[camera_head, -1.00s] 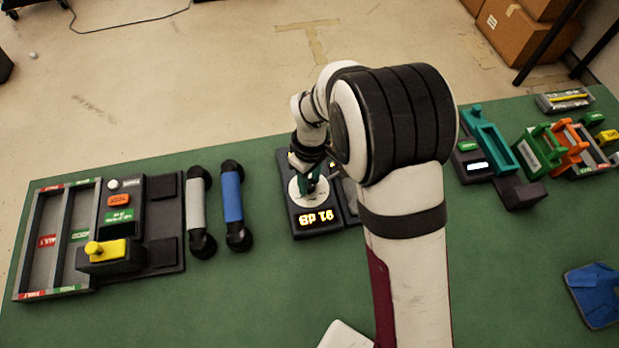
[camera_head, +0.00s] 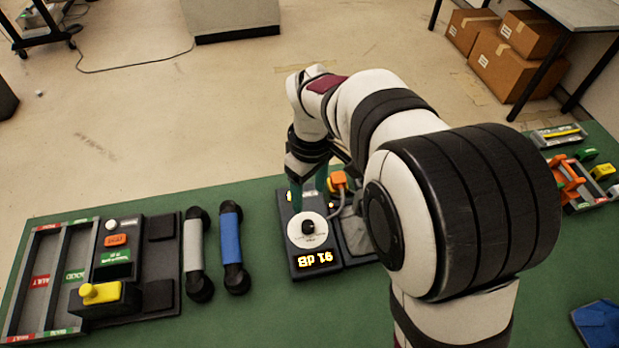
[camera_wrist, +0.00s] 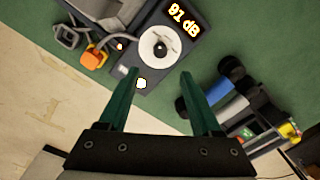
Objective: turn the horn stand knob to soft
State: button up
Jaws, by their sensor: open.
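The horn stand (camera_head: 303,250) is a dark box with a round white dial plate and a small black knob (camera_head: 307,227) at its centre. The dial's small lettering is too small to read. My gripper (camera_head: 309,188) is open and empty, above and behind the dial. In the wrist view its two teal fingers (camera_wrist: 158,75) are apart, clear of the knob.
An orange piece (camera_head: 338,180) with a cable stands beside the dial. Grey and blue handsets (camera_head: 232,230) lie to the left, beside a yellow-knobbed unit (camera_head: 100,292) and a sorting tray (camera_head: 42,235). My arm hides part of the right side.

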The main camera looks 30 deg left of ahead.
notch_tip(320, 180, up, 4)
jog(key=shift+r, duration=0.1)
dwell(0.4)
jog(key=s+d+r+m+y, duration=0.1)
jog(key=s+d+r+m, duration=0.15)
jog(key=d+m, duration=0.55)
jog(key=s+d+r+m, duration=0.2)
jog(key=s+d+m, duration=0.15)
jog(key=d, duration=0.85)
jog(key=s+d+f+m, duration=0.2)
jog(key=s+d+m, duration=0.5)
jog(key=s+m, duration=0.2)
jog(key=shift+f+m+y, duration=0.25)
jog(key=shift+m+y, duration=0.15)
jog(key=shift+m, duration=0.25)
